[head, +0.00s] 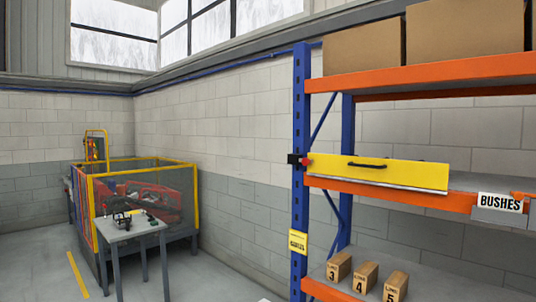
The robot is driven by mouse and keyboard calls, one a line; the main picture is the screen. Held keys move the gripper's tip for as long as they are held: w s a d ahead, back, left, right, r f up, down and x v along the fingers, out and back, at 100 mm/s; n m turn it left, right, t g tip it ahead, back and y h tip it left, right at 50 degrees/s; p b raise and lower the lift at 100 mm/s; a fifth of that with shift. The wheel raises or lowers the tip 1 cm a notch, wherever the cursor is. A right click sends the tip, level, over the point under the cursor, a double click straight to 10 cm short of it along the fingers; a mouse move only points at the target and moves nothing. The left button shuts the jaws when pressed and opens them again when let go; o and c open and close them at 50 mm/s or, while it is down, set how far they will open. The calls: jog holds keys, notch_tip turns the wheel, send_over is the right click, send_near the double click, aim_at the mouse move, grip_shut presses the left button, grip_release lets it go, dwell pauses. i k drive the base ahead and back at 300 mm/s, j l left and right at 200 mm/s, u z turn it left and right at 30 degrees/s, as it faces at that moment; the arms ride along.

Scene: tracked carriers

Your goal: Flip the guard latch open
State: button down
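A yellow guard panel (400,174) with a black handle (367,165) stands across the front of the middle shelf, at the right of the head view. At its left end, on the blue rack post, is a small black latch (293,159) with a red part (305,161) next to the panel's edge. The latch is too small to tell its exact position. My gripper is not in this view.
The blue and orange rack (300,215) holds large cardboard boxes (362,47) above and small numbered boxes (365,277) below. A small grey table (128,231) with dark items stands by a yellow-framed fenced cell (145,162). Grey floor between table and rack looks clear.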

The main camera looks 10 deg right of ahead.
aim_at(306, 162)
jog(key=i+l+u, duration=0.2)
jog(key=i, duration=0.35)
jog(key=i+u, duration=0.25)
jog(key=i, duration=0.3)
jog(key=l, duration=0.1)
